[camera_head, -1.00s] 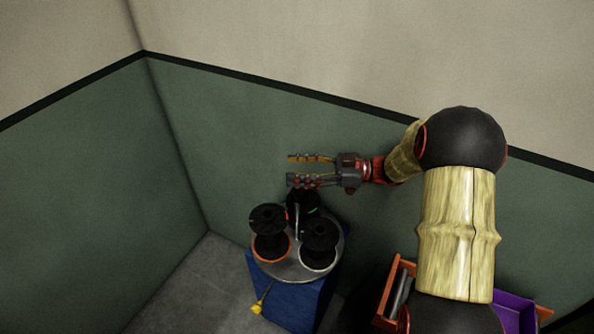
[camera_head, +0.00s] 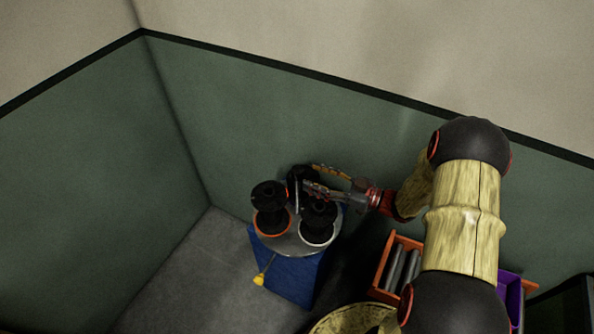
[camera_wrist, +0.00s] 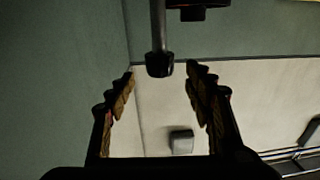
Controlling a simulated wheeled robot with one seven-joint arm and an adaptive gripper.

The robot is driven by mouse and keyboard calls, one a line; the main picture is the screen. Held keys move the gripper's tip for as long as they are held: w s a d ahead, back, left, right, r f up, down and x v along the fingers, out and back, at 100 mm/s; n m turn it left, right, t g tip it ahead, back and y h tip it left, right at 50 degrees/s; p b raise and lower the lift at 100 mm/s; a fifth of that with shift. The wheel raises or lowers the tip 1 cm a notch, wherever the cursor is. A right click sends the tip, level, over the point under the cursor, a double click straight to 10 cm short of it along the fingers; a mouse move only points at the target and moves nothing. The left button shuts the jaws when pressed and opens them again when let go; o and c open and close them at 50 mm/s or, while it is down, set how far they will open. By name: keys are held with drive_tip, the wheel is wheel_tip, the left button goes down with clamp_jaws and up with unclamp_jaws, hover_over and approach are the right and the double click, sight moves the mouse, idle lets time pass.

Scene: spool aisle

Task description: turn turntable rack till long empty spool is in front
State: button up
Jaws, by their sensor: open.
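The turntable rack is a round silver plate (camera_head: 287,243) on a blue box (camera_head: 292,280). It bears a black spool with an orange ring (camera_head: 270,208) at left, a black spool with a white ring (camera_head: 318,232) at right, and a dark spool (camera_head: 294,178) behind, partly hidden by my gripper. I cannot tell which is the long empty one. My gripper (camera_head: 311,177) is open above the rack's back right, close to the back and right spools. In the wrist view, a dark post with a knobbed end (camera_wrist: 160,62) shows between the open fingers (camera_wrist: 160,85); contact is not visible.
A yellow-ended tag or handle (camera_head: 259,279) hangs at the box's front left. An orange bin with grey rods (camera_head: 385,268) and a purple bin (camera_head: 510,290) stand at right. Green walls rise close behind and left. Grey floor (camera_head: 190,270) is clear at left.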

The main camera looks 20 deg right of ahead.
sight(297, 169)
drive_tip(key=x, duration=0.6)
drive_tip(key=shift+w+a+b, duration=0.15)
drive_tip(key=shift+w+b, duration=0.05)
drive_tip(key=shift+b, duration=0.15)
drive_tip(key=shift+c, duration=0.8)
drive_tip(key=c, duration=1.1)
clamp_jaws()
